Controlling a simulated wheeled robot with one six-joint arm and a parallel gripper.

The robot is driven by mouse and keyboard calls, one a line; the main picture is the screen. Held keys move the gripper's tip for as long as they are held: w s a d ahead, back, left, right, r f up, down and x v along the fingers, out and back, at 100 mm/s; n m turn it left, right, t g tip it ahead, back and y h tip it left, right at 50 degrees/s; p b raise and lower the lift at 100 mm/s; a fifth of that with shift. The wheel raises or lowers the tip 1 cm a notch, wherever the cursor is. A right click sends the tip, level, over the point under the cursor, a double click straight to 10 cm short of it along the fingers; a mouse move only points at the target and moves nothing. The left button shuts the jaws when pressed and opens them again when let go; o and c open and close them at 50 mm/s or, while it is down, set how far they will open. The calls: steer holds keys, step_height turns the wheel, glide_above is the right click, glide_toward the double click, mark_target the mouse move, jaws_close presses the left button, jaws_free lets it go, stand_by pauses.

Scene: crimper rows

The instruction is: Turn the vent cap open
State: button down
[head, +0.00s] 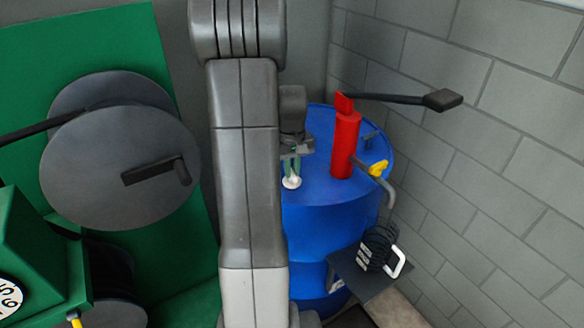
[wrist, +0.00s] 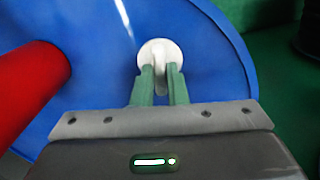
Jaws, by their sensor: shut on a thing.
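The vent cap (wrist: 158,50) is a small white round cap with a raised grip tab, on the blue top of a drum. In the head view the vent cap (head: 291,183) shows near the drum's left top edge. My gripper (wrist: 160,76) has green fingers and is shut on the cap's tab, one finger on each side. In the head view my gripper (head: 291,165) reaches down onto the cap from above. The blue drum (head: 330,240) stands upright in the corner, partly hidden behind my arm.
A red hand pump (head: 345,145) with a long black handle (head: 410,98) stands on the drum, right of my gripper. A yellow valve (head: 378,169) sits on its spout. A small grey shelf (head: 360,282) is at the drum's front. A green machine with grey reels (head: 120,165) is left.

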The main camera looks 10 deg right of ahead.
mark_target(292, 172)
steer(key=shift+n, duration=1.1)
steer(key=c, duration=1.4)
jaws_free()
steer(key=shift+c, duration=0.2)
steer(key=shift+r, duration=0.15)
step_height(292, 172, up, 14)
steer(key=shift+f, duration=0.2)
steer(key=shift+f, duration=0.1)
step_height(292, 172, down, 14)
steer(key=shift+r, duration=0.15)
